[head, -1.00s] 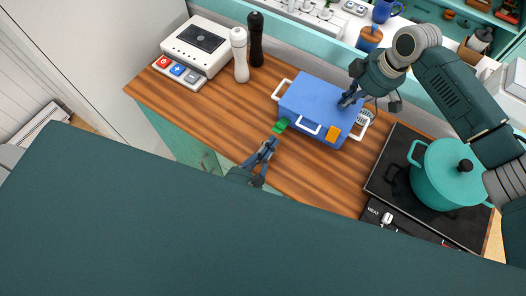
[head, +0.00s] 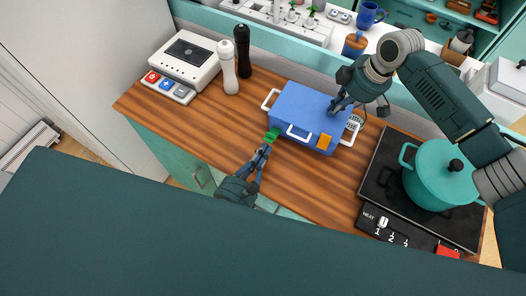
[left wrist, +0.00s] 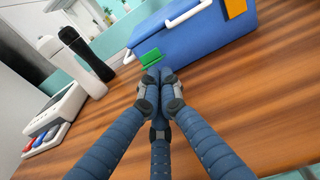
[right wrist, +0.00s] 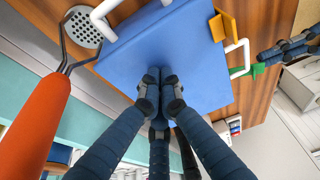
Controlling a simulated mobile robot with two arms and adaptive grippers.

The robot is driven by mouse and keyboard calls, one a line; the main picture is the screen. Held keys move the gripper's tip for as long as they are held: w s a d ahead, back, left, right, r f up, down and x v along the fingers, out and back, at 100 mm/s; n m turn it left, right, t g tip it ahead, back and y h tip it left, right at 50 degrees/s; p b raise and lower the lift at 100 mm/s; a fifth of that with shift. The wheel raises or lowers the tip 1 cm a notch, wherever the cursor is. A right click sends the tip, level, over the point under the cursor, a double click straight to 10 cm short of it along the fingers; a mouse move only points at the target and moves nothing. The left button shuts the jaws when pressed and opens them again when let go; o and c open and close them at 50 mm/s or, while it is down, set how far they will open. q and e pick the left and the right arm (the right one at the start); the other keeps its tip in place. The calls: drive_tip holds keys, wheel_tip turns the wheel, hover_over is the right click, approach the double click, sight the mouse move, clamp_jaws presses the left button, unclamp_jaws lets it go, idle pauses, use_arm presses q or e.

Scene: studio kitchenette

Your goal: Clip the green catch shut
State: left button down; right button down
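The blue cool box (head: 300,105) stands on the wooden counter with its lid down. Its green catch (head: 271,135) is at the left of the front side and sticks outward; it also shows in the left wrist view (left wrist: 151,58) and the right wrist view (right wrist: 239,71). The orange catch (head: 324,142) lies against the front at the right. My left gripper (head: 266,149) is shut with nothing seen between its fingers, its tips right at the green catch; contact is unclear. My right gripper (right wrist: 153,76) is shut and empty, its tips on or just above the lid.
A white handle (head: 299,132) sits on the box front between the catches. A teal pot (head: 440,175) stands on the hob at the right. Two shakers (head: 229,68) stand left of the box. The counter in front is clear.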

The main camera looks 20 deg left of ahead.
sight(267, 137)
use_arm(q)
drive_tip(key=shift+r, duration=0.2)
use_arm(e)
drive_tip(key=shift+s+f, duration=0.25)
drive_tip(key=shift+f, duration=0.05)
use_arm(q)
drive_tip(key=shift+w+r, duration=0.2)
drive_tip(key=shift+r, duration=0.4)
drive_tip(key=shift+w+r, duration=0.15)
drive_tip(key=shift+r, duration=0.4)
drive_tip(key=shift+w+d+r, duration=0.1)
drive_tip(key=shift+w+r, duration=0.3)
drive_tip(key=shift+r, duration=0.25)
drive_tip(key=shift+w+d+r, duration=0.1)
drive_tip(key=shift+w+r, duration=0.25)
drive_tip(key=shift+r, duration=0.3)
drive_tip(key=shift+w+d+r, duration=0.25)
drive_tip(key=shift+w+r, duration=0.7)
drive_tip(key=shift+w, duration=0.1)
drive_tip(key=shift+w+d+r, duration=0.1)
drive_tip(key=shift+w+r, duration=0.15)
drive_tip(key=shift+w, duration=0.35)
drive_tip(key=shift+w+d+r, duration=0.1)
drive_tip(key=shift+w+r, duration=0.15)
drive_tip(key=shift+w, duration=0.3)
drive_tip(key=v, duration=1.2)
drive_tip(key=shift+d+r, duration=0.1)
drive_tip(key=shift+r, duration=0.05)
use_arm(e)
drive_tip(key=shift+r, duration=0.1)
